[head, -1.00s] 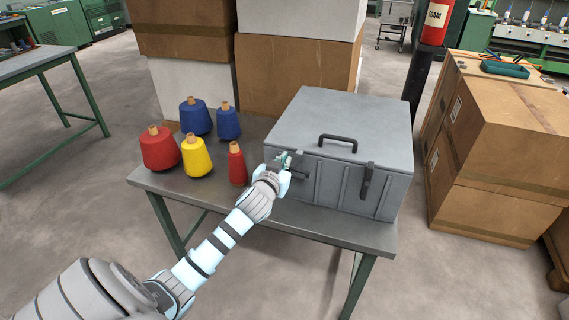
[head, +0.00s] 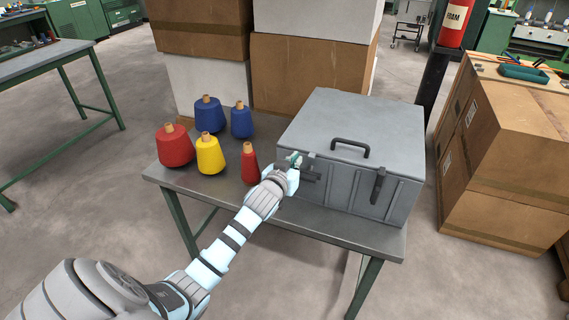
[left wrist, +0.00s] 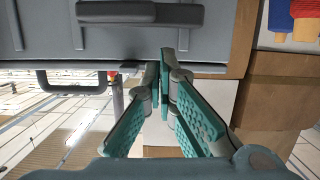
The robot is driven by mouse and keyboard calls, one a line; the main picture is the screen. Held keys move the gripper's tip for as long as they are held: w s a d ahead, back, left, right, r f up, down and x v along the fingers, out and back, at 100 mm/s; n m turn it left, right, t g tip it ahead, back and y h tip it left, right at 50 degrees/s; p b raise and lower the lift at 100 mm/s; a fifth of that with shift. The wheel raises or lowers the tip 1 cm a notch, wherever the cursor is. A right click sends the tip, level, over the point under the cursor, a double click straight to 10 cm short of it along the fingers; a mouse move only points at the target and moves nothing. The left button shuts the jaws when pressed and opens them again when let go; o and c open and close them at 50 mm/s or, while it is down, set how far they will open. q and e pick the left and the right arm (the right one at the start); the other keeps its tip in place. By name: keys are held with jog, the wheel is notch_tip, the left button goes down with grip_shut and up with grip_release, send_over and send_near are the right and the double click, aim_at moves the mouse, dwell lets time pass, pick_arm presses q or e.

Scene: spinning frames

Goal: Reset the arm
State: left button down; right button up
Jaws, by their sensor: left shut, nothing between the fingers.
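My left gripper (head: 297,159) is at the front left of the grey lidded box (head: 400,140), close to its upper front edge. In the left wrist view its teal fingers (left wrist: 164,75) are together, with nothing seen between them. The box's left latch (head: 311,174) lies sideways just beside the gripper, partly hidden by it; it shows as a dark bar in the left wrist view (left wrist: 140,14). The right latch (head: 378,185) hangs down the box front. The lid, with a black handle (head: 350,146), looks shut. My right gripper is not in view.
Yarn cones, blue, yellow and red (head: 250,163), stand left of the box on the grey table (head: 190,183). Stacked cartons (head: 310,75) stand behind the table. More cartons (head: 500,190) and a dark post (head: 433,75) are at the right. Floor in front is clear.

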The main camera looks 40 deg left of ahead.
pick_arm(q)
jog(key=r+p+v, duration=0.2)
jog(key=v, duration=0.9)
jog(key=s+a+f+m+g+h, duration=0.1)
jog(key=s+f+m+g, duration=0.35)
jog(key=f, duration=1.15)
jog(key=s+a+f+n+g, duration=0.15)
jog(key=s+f, duration=0.55)
jog(key=f, duration=0.9)
jog(key=s+d+f+g, duration=0.2)
jog(key=s+f, duration=0.3)
jog(key=s, duration=0.5)
jog(key=s+d+f+g+h, duration=0.1)
jog(key=s+d+f+g, duration=0.2)
jog(key=s, duration=0.7)
jog(key=s+d+f+g, duration=0.2)
jog(key=s+d+f, duration=0.3)
jog(key=s, duration=0.6)
notch_tip(320, 180, down, 2)
jog(key=shift+f+g+h, duration=0.2)
jog(key=shift+g+h, duration=0.1)
jog(key=shift+h, duration=0.1)
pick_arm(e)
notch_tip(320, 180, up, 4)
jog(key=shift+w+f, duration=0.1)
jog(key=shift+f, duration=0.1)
